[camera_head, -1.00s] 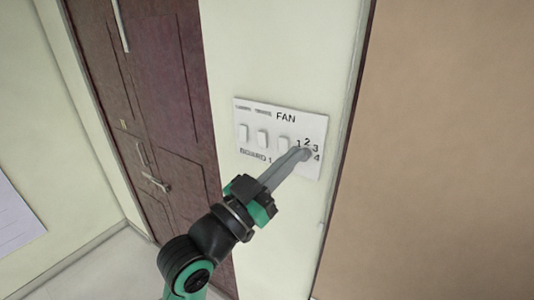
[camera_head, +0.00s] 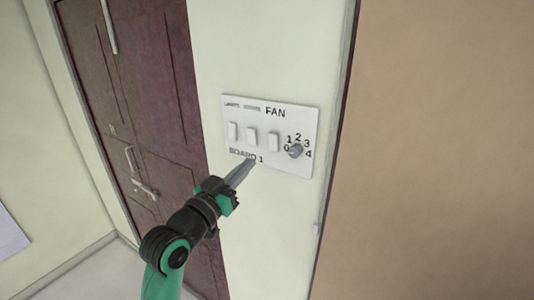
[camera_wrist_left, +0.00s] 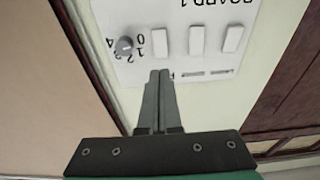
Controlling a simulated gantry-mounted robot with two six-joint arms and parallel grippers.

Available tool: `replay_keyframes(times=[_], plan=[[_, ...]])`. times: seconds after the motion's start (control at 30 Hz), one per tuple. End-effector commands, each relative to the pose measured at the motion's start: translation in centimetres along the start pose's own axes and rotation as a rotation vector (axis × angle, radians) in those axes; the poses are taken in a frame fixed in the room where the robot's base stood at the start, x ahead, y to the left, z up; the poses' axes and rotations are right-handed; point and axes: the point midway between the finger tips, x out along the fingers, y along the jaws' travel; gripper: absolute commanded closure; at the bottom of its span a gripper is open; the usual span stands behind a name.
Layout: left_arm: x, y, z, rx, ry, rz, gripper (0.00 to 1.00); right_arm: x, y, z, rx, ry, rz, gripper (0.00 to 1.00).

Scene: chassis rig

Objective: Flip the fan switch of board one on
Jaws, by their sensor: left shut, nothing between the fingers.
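Board one (camera_head: 262,122) is a white wall panel marked BOARD 1; it also shows upside down in the left wrist view (camera_wrist_left: 178,45). It has a row of three white rocker switches. The rightmost switch, below the word FAN, is the fan switch (camera_head: 274,141); it also shows in the left wrist view (camera_wrist_left: 161,42). I cannot tell its on or off position. A grey round knob (camera_head: 295,150) with numbers sits to its right. My left gripper (camera_head: 250,163) is shut and empty, its tips near the panel's lower edge by the lettering. In the left wrist view its tips (camera_wrist_left: 160,76) appear just below the fan switch.
The other two switches (camera_head: 252,138) (camera_head: 233,131) stand left of the fan switch. A dark wooden door (camera_head: 130,90) is at the left. A brown surface (camera_head: 430,150) fills the right side. The pale wall below the panel is clear.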

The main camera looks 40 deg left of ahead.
Motion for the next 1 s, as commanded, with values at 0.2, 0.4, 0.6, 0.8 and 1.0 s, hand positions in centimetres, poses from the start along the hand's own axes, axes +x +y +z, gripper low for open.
replay_keyframes(times=[0.2, 0.4, 0.6, 0.8, 1.0], plan=[[4.9, 0.1, -0.2, -0.002, -0.003, 0.002, 1.0, -0.9, 0.0, 0.9, 0.0, -0.001, 0.0, 0.5], [8.4, 0.1, -0.2, -0.001, -0.002, 0.001, 1.0, -0.1, 0.0, 0.1, 0.0, 0.0, 0.0, 0.5], [9.9, 0.1, 0.0, -0.001, 0.0, 0.001, 1.0, 0.1, 0.0, -0.1, 0.0, 0.0, 0.0, 0.5], [10.0, 0.1, 0.0, -0.001, 0.001, 0.001, 1.0, 0.0, 0.0, 0.0, 0.0, -0.001, 0.0, 0.5], [10.3, 0.1, -0.1, -0.001, 0.0, 0.001, 1.0, 0.1, 0.0, -0.1, 0.0, -0.001, 0.0, 0.5]])
